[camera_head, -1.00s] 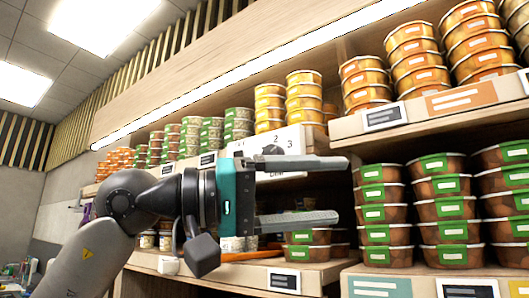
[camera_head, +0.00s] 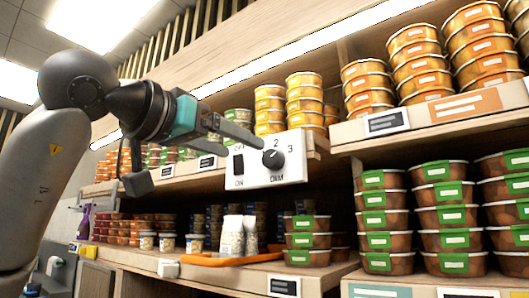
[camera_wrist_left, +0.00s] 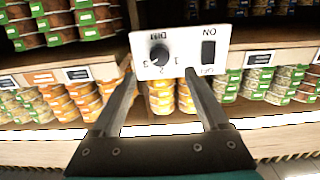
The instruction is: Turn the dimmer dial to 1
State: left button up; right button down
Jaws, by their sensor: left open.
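A white control panel (camera_head: 256,178) is fixed to the shelf front in the head view. It carries a round black dimmer dial (camera_head: 273,160) with numbers around it and a black rocker switch (camera_head: 237,165) at its left. My left gripper (camera_head: 243,146) is open and empty, its fingertips overlapping the panel's upper left in the picture. In the left wrist view, the panel appears upside down, with the dial (camera_wrist_left: 159,55) beyond the open fingers, roughly between them and touched by neither. The dial's pointer seems to be toward the 3, though it is small. My right gripper is not in view.
Stacked orange-labelled tubs (camera_head: 304,98) stand on the shelf above and behind the panel. Green-labelled tubs (camera_head: 447,220) fill the right shelf. Open space lies in front of the panel.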

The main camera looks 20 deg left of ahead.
aim_at(269, 159)
pick_arm(q)
jog(key=p+x, duration=0.2)
jog(key=x, duration=0.6)
jog(key=shift+w+d, duration=0.15)
jog(key=shift+w, duration=0.15)
grip_shut()
